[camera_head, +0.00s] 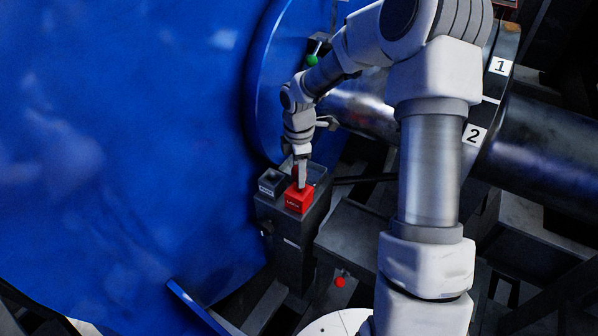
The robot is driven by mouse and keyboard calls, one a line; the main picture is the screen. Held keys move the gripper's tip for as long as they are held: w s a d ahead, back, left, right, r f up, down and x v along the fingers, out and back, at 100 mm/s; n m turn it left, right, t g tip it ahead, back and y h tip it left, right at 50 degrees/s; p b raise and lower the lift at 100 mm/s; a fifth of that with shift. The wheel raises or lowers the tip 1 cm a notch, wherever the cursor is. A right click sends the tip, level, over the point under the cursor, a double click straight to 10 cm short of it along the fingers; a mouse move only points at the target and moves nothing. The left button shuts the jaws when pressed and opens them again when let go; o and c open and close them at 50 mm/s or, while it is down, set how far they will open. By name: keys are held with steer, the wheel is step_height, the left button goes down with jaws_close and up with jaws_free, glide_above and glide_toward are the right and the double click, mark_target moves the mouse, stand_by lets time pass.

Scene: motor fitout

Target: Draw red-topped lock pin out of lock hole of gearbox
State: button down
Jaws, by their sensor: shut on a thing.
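A red ball-topped pin (340,282) shows low in the middle of the head view, beside dark metal framework; it looks like the red-topped lock pin. Its shaft and the lock hole cannot be made out. My gripper (302,184) is well above and left of it in the picture, pointing down at a red open-topped box (299,203) with a small label. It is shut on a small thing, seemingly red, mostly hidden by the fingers. I cannot tell whether that thing touches the box. Which part is the gearbox is not clear.
A dark box (271,183) stands left of the red one, both on a dark pedestal (290,243). A large blue housing (130,150) fills the left. A green ball knob (312,60) is above. Plates marked 1 (500,66) and 2 (474,134) sit by a thick shaft.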

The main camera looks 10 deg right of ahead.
steer(key=shift+r+p, duration=1.6)
steer(key=shift+r, duration=0.25)
